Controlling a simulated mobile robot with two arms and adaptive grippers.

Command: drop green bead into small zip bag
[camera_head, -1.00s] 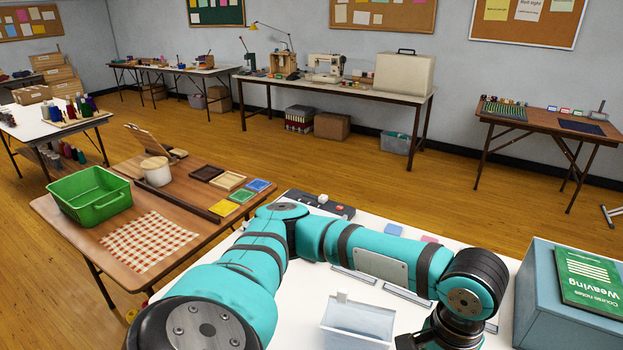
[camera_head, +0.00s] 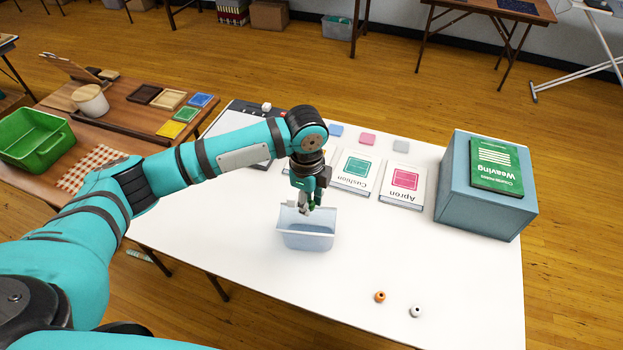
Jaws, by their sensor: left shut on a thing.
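My left gripper (camera_head: 306,208) points down over the pale, translucent, open-topped container (camera_head: 306,241) on the white table, the only thing in view that could be the small zip bag. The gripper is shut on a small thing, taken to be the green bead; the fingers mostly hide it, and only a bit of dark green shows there. The fingertips are at or just above the container's back rim; I cannot tell if they are inside it. My right gripper is not in view.
An orange bead (camera_head: 380,297) and a white bead (camera_head: 416,311) lie at the front right of the white table (camera_head: 250,275). A blue-grey box (camera_head: 470,200) with a green Weaving book (camera_head: 497,165) stands at the right.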

